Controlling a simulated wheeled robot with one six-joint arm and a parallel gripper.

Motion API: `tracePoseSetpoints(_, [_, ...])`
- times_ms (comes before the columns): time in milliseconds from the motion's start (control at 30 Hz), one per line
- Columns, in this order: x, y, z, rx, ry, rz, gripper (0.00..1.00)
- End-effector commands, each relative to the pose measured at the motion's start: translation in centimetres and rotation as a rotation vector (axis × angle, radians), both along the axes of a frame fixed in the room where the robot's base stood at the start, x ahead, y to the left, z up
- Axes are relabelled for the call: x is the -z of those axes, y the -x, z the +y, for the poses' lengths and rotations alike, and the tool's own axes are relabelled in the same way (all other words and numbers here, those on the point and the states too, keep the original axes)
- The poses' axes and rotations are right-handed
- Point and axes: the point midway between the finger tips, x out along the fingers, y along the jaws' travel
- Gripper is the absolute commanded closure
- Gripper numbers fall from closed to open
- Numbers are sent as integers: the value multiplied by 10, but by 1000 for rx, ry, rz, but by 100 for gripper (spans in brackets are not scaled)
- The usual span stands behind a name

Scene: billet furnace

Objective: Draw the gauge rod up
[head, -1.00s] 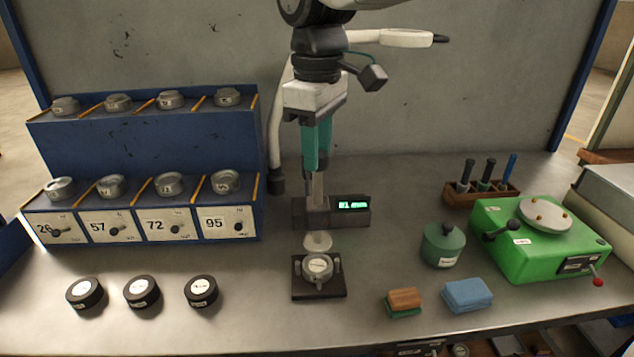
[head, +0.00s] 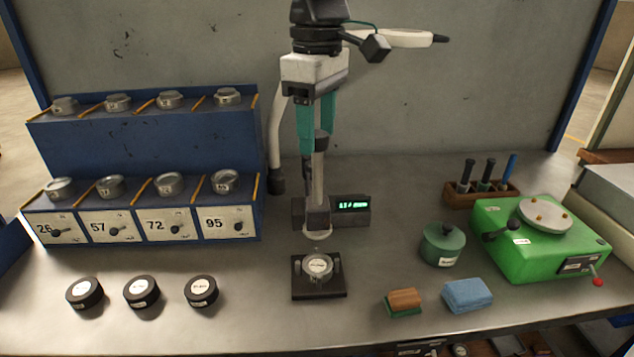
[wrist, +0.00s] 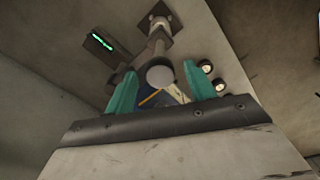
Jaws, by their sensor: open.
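The gauge rod (head: 317,180) stands upright in its dark gauge body (head: 350,215), which has a lit green display. Its pale round foot (head: 317,234) hangs just under the body, above and apart from a grey disc (head: 317,265) on a dark base plate (head: 305,291). My gripper (head: 316,138) points down at the rod's top with its teal fingers open, one on each side. In the wrist view my gripper (wrist: 160,72) has a round grey top (wrist: 160,76) between the fingers, with no clear contact visible.
A blue rack (head: 150,150) with numbered bays and several grey discs stands left. Black pucks (head: 142,291) lie in front of it. A green pot (head: 443,245), an orange-green block (head: 404,301), a blue sponge (head: 467,295) and a green machine (head: 540,240) are right.

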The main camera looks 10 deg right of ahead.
Motion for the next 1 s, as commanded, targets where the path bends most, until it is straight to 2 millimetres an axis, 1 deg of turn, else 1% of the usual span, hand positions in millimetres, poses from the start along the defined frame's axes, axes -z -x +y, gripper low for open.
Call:
tracePoseSetpoints(167, [-7,0,0,0,0,-1,45])
tracePoseSetpoints(800, [-56,0,0,0,0,0,45])
tracePoseSetpoints(1000, [-60,0,0,0,0,0,45])
